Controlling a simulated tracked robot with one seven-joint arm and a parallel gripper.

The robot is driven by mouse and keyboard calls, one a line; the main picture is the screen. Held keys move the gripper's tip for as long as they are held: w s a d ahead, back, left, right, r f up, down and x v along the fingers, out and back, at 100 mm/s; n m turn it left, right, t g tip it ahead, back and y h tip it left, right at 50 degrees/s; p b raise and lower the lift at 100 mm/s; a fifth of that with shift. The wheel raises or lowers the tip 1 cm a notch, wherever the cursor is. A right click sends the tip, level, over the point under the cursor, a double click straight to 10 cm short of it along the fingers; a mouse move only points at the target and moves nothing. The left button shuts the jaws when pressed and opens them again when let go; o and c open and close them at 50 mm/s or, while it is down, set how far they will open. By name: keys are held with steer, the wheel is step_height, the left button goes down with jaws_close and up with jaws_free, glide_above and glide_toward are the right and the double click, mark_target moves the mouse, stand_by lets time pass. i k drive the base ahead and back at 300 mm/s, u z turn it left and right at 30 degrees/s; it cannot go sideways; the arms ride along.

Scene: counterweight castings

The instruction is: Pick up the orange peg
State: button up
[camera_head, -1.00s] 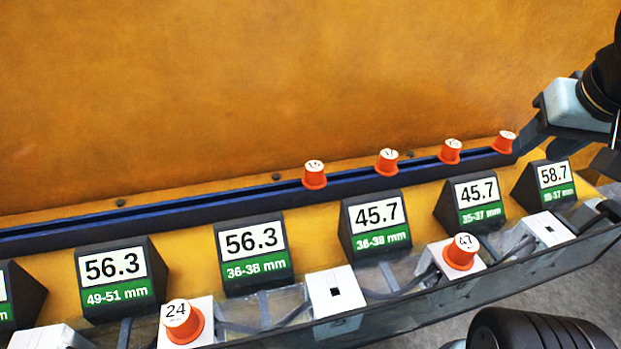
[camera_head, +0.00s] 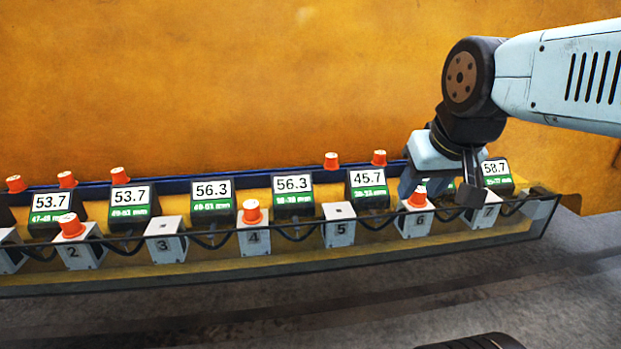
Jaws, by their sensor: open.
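Several orange pegs with white numbered tops are in view. Two stand on the blue rail behind the displays, a nearer-centre peg (camera_head: 331,161) and one (camera_head: 379,158) left of my gripper. Three more rail pegs stand at the far left, one of them (camera_head: 120,175) behind a 53.7 display. Other pegs sit on block 2 (camera_head: 72,226), block 4 (camera_head: 251,212) and block 6 (camera_head: 417,197). My gripper (camera_head: 438,184) is open and points down at the rail's right end. It hides that stretch of rail, so I cannot tell whether a peg lies between its fingers.
Black displays stand in a row before the rail, one reading 56.3 (camera_head: 292,192) and one 58.7 (camera_head: 496,175). White numbered blocks, such as empty block 5 (camera_head: 339,225), and cables line the front. A clear panel (camera_head: 290,257) runs along the front edge. An orange wall rises behind.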

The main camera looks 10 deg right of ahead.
mark_target(331, 164)
steer(key=u, duration=0.25)
steer(key=i, duration=0.85)
steer(key=z, duration=1.7)
steer(key=k, duration=0.4)
steer(key=u, duration=0.35)
steer(key=i, duration=0.5)
steer(key=u, duration=0.1)
